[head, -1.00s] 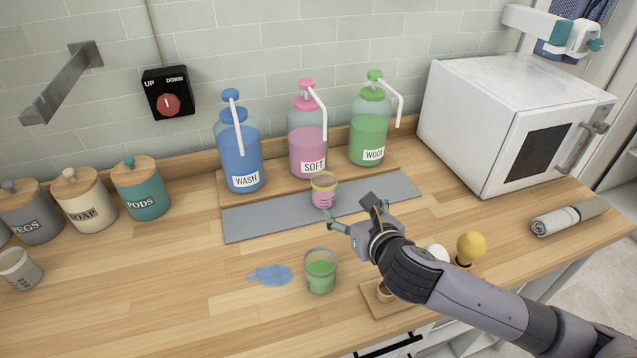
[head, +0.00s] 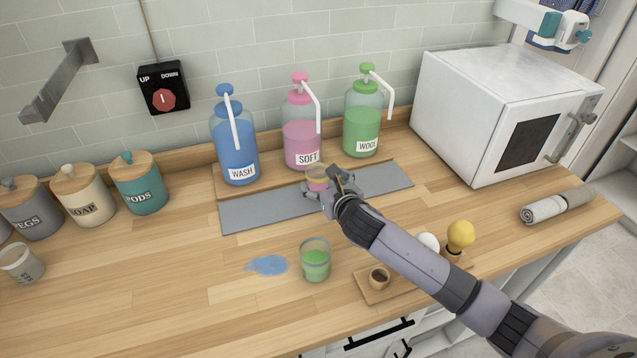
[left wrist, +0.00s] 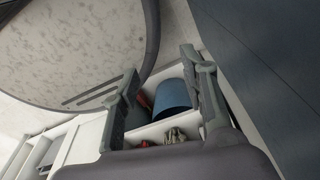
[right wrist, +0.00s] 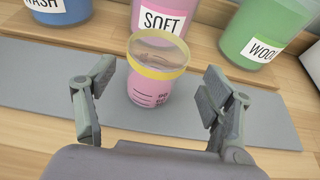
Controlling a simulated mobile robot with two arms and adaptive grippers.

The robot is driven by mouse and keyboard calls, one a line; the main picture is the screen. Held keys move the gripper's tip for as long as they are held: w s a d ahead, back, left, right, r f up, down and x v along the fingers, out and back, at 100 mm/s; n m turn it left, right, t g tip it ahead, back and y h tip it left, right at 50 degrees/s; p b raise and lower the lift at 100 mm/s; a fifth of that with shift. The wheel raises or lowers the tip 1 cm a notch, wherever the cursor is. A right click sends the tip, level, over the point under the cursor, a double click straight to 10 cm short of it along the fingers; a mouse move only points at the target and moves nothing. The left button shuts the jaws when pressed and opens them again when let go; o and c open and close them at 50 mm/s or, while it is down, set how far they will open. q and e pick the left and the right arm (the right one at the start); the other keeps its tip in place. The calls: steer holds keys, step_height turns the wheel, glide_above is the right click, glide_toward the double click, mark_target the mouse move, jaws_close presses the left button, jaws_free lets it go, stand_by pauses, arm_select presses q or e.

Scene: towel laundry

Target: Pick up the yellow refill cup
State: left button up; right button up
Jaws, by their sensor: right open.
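The yellow refill cup, a clear cup with a yellow band and pink liquid, stands upright on the grey mat in front of the SOFT bottle. It shows in the right wrist view (right wrist: 155,88) and partly behind my gripper in the head view (head: 317,175). My right gripper (head: 327,192) is open, with its fingers (right wrist: 158,72) on either side of the cup and gaps between them and it. My left gripper (left wrist: 160,67) is open and empty, away from the counter, above a compartment with a blue object (left wrist: 174,100).
Behind the mat (head: 265,214) stand the WASH bottle (head: 236,150), SOFT bottle (head: 301,138) and WOOL bottle (head: 362,128). A cup with green liquid (head: 315,260) and a blue puddle (head: 267,265) are nearer the front. A wooden tray (head: 400,292) lies under my right arm.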

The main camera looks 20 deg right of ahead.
mark_target(315, 176)
steer(key=shift+a+f+x, duration=0.1)
steer(key=shift+x, duration=0.9)
steer(key=shift+a+f+x, duration=0.1)
steer(key=shift+a+x, duration=0.05)
steer(key=shift+x, duration=0.85)
steer(key=shift+s, duration=0.15)
steer(key=shift+c, duration=0.4)
steer(key=c, duration=1)
